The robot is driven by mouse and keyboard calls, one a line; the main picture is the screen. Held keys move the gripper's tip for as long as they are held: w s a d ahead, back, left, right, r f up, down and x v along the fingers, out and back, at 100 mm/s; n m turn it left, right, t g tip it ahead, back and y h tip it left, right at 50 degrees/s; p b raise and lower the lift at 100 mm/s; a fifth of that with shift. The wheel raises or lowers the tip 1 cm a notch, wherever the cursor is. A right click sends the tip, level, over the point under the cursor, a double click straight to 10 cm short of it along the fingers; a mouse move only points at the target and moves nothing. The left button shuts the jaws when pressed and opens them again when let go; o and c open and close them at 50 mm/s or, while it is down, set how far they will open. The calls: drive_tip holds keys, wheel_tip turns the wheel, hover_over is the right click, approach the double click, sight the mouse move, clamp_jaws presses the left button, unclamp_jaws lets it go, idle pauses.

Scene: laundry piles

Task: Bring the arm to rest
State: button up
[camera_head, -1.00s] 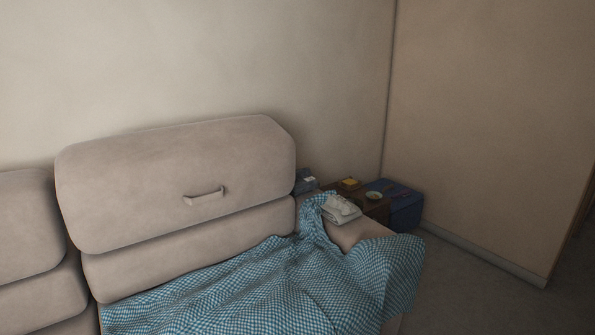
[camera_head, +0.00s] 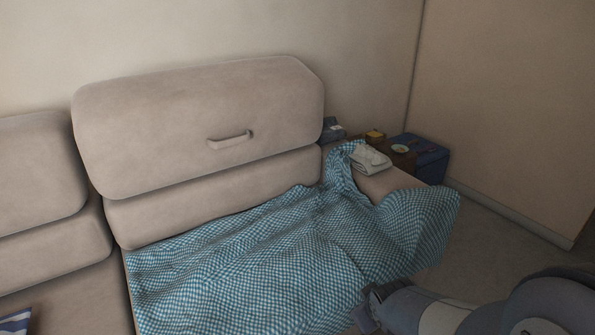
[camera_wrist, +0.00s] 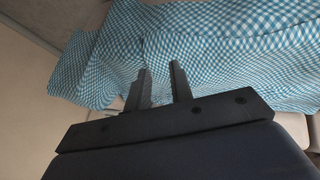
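My gripper (camera_wrist: 159,70) shows in the wrist view with its two dark fingers apart and nothing between them. Behind the fingers is a blue-and-white checked cloth (camera_wrist: 225,50). In the head view my arm enters at the lower right, and the gripper end (camera_head: 368,310) is in front of the sofa, near the lower edge of the checked cloth (camera_head: 250,255). The fingers are too small and dark there to make out.
The cloth drapes over the seat and right armrest of a beige sofa (camera_head: 200,125). A folded light cloth (camera_head: 371,160) lies on the armrest. Bare floor (camera_head: 490,240) lies at the right.

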drive_tip(key=w+a+r+n+t+y, duration=0.1)
drive_tip(key=w+a+r+n+t, duration=0.1)
drive_tip(key=w, duration=0.5)
drive_tip(key=shift+a, duration=0.25)
drive_tip(key=shift+s+f, duration=0.1)
